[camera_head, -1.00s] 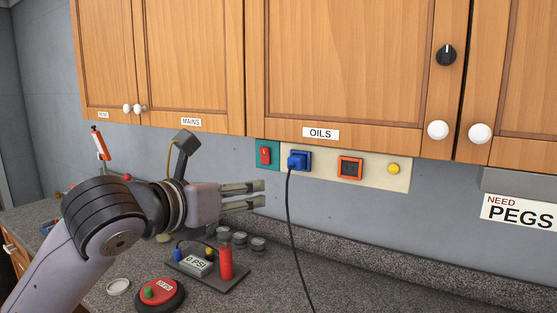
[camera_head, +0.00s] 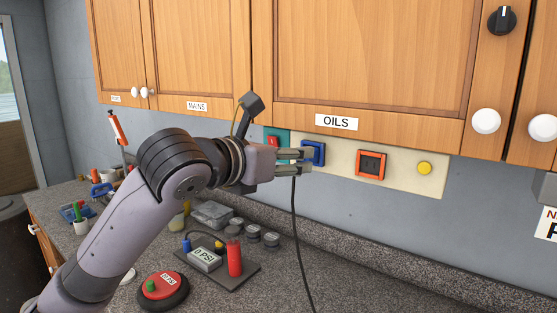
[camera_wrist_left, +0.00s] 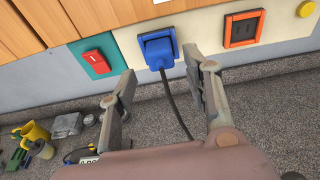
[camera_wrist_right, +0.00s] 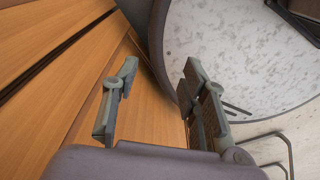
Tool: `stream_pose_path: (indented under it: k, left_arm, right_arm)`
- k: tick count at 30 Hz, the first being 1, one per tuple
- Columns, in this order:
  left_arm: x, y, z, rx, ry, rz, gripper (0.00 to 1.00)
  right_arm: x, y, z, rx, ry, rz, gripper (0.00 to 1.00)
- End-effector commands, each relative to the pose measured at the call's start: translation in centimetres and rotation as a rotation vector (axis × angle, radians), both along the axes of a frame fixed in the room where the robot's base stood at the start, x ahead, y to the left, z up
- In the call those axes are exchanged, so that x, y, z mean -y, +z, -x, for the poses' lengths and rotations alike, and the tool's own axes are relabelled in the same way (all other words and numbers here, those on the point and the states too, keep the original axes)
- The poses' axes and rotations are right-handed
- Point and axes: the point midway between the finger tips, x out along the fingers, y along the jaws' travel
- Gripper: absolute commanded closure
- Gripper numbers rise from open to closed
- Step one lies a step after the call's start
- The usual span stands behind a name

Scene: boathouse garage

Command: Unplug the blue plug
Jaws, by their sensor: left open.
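The blue plug (camera_wrist_left: 158,52) sits in a blue wall socket (camera_wrist_left: 172,35), and its black cord (camera_wrist_left: 177,110) hangs down to the counter. In the head view the blue socket (camera_head: 318,152) shows just beyond my left fingertips, which hide most of the plug. My left gripper (camera_head: 308,161) is open. In the left wrist view my left gripper's fingers (camera_wrist_left: 163,82) stand to either side of the plug and cord, with a gap on both sides. My right gripper (camera_wrist_right: 155,85) is open and empty, away from the plug.
On the wall panel are a red switch (camera_wrist_left: 92,56), an orange-framed socket (camera_head: 371,165) and a yellow button (camera_head: 425,168). Wooden cabinets (camera_head: 360,60) hang above.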

Motion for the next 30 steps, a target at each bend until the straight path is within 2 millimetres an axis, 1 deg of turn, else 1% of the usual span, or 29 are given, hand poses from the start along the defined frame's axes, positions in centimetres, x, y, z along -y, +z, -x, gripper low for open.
stream_pose_path:
  k: [3,5,9,15,21,29,30]
  left_arm:
    - [0.8,-0.4,-1.0,-0.002,-0.002,0.001,0.55]
    - [1.0,-0.1,-1.5,-0.002,0.000,-0.001,0.55]
    - [1.7,-0.4,-2.6,0.000,0.001,-0.002,0.55]
    - [2.5,-0.7,-3.7,-0.001,0.000,-0.001,0.55]
    - [2.7,-1.0,-4.1,0.000,0.001,0.000,0.55]
    - [2.8,-1.0,-4.2,0.000,0.001,0.000,0.55]
    - [2.8,-1.0,-4.1,0.000,0.001,0.000,0.58]
  right_arm:
    - [0.2,-0.3,-0.6,0.007,0.001,0.002,0.60]
    - [0.3,0.5,-1.0,0.014,0.002,0.003,0.60]
    - [0.8,1.3,-1.9,0.027,0.003,0.008,0.60]
    - [1.0,2.0,-1.8,0.027,0.003,0.011,0.60]
    - [1.1,2.2,-1.6,0.024,0.002,0.012,0.60]
    - [1.1,2.1,-1.3,0.019,0.001,0.012,0.60]
    - [1.1,2.1,-1.3,0.019,0.001,0.012,0.60]
